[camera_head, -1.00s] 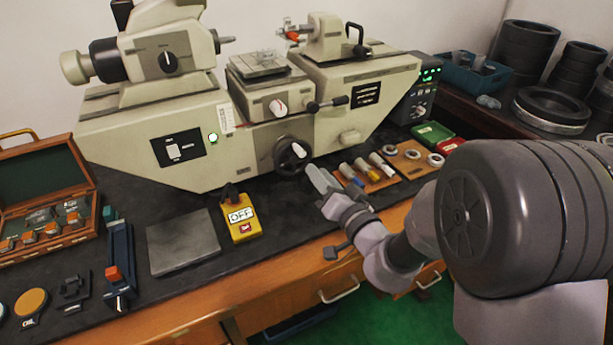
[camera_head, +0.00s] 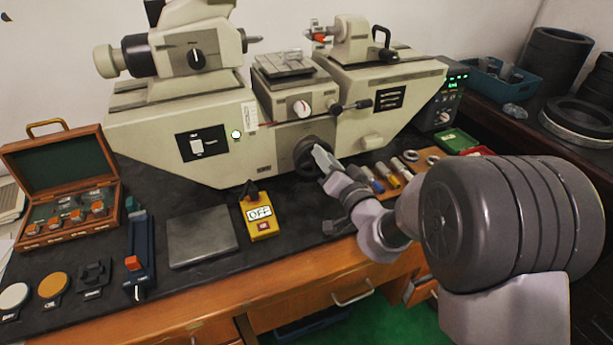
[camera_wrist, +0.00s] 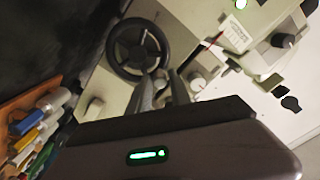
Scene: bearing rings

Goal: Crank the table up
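The black handwheel (camera_head: 303,157) is on the front of the beige measuring machine, below its small table (camera_head: 290,66). The wheel's rim and spokes show in the wrist view (camera_wrist: 118,45). My gripper (camera_head: 318,152) is in front of the wheel's right side and covers part of it. In the wrist view my gripper (camera_wrist: 161,78) has its two fingers apart, with the tips near the wheel's lower rim. I cannot tell whether they touch it. Nothing is clearly held between them.
A yellow box marked OFF (camera_head: 262,222) and a grey plate (camera_head: 203,237) lie on the bench left of my arm. Rings and coloured-handled tools (camera_head: 385,175) lie close to my wrist. A knob and lever (camera_head: 350,106) stick out above the wheel.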

